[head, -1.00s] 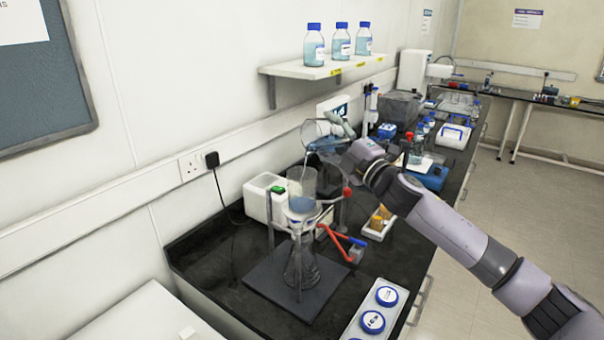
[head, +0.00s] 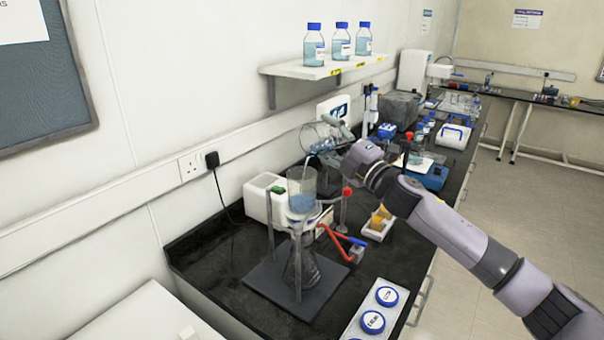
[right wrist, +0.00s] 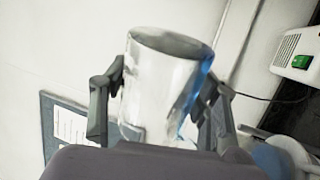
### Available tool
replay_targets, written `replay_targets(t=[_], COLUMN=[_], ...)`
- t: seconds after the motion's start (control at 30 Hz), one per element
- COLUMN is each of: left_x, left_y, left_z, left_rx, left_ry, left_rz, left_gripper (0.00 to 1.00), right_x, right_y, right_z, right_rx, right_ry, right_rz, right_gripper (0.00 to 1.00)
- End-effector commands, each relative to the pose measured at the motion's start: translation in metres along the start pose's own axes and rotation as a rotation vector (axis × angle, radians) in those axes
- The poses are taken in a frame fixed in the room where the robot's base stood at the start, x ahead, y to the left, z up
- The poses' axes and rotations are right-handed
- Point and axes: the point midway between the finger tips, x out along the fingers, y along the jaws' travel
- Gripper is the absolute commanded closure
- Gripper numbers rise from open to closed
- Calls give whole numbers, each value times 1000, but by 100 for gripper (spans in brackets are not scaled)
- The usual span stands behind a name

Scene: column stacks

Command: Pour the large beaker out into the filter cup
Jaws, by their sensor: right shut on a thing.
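The large clear beaker (head: 311,138) is tilted in the head view, its mouth facing left, above and slightly right of the filter cup. A little blue liquid lies along its lower side. My right gripper (head: 334,132) is shut around it; the right wrist view shows the beaker (right wrist: 160,85) between both fingers. The clear filter cup (head: 301,181) stands upright in a stand, with blue liquid low inside. A conical flask (head: 301,268) is below it. My left gripper is not in view.
A white box with a green switch (head: 258,199) stands behind the cup. A red-handled clamp and red tubing (head: 332,237) are at its right. A tray of blue-lidded jars (head: 372,322) lies in front. A shelf with bottles (head: 325,70) hangs above.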

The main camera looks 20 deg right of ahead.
Motion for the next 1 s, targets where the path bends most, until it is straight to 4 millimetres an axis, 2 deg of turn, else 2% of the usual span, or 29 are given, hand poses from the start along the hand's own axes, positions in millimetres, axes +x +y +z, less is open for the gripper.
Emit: replay_targets(t=[1.0], left_x=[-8], left_y=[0], left_z=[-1], left_rx=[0], left_ry=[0], left_rz=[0], left_gripper=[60], right_x=[2], right_y=[6], right_z=[-4], right_rx=[-120], right_ry=[30], right_rz=[0], right_gripper=[77])
